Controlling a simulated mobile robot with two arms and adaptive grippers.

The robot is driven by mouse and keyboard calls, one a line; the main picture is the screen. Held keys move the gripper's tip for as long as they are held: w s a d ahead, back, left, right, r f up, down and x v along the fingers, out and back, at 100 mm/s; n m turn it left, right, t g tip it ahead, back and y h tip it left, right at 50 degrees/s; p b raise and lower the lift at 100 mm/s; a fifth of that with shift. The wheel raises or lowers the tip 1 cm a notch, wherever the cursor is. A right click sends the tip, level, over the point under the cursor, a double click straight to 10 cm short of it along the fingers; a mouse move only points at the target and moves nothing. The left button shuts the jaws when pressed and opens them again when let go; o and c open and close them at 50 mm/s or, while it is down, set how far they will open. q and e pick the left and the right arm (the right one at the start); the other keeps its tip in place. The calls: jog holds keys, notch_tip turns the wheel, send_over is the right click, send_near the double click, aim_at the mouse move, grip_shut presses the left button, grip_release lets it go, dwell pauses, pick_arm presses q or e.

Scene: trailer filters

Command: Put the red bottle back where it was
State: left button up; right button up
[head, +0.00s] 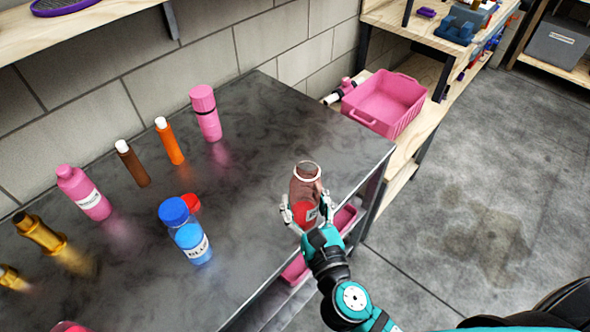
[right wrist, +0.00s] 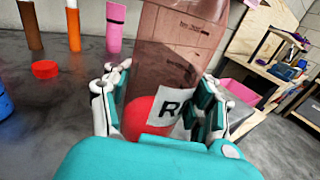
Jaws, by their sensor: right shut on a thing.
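The red bottle is a see-through, brownish-red bottle (head: 305,185) with an open top, bright red contents low inside and a white label. It also fills the middle of the right wrist view (right wrist: 178,60). My right gripper (head: 304,212) is shut on it, with a finger on each side, near the right edge of the dark table (head: 255,225). The bottle is roughly upright; I cannot tell whether its base touches the table. A red cap (head: 191,202) lies on the table behind a blue bottle (head: 193,243). My left gripper is not in view.
Pink bottles (head: 84,193), a brown tube (head: 133,164), an orange tube (head: 169,142) and gold bottles (head: 38,233) stand on the left and back. A pink bin (head: 386,102) is on a wooden shelf beyond. The table's middle is clear.

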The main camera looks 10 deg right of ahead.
jog(key=w+a+n+y, duration=0.1)
jog(key=w+a, duration=0.3)
jog(key=a, duration=0.3)
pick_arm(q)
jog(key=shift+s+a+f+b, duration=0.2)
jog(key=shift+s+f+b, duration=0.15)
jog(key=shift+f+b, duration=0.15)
pick_arm(e)
jog(key=shift+w+d+f, duration=0.95)
jog(key=shift+w+d, duration=0.35)
jog(key=shift+w, duration=1)
jog(key=shift+w+d+f, duration=1)
jog(key=shift+w+d, duration=0.3)
jog(key=shift+w, duration=1)
jog(key=shift+w+d+f, duration=0.95)
jog(key=shift+w+d, duration=0.35)
jog(key=shift+w, duration=1)
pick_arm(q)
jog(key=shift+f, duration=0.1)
pick_arm(e)
jog(key=shift+f, duration=0.2)
jog(key=o, duration=1.5)
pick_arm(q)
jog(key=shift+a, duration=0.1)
pick_arm(e)
jog(key=shift+r, duration=0.1)
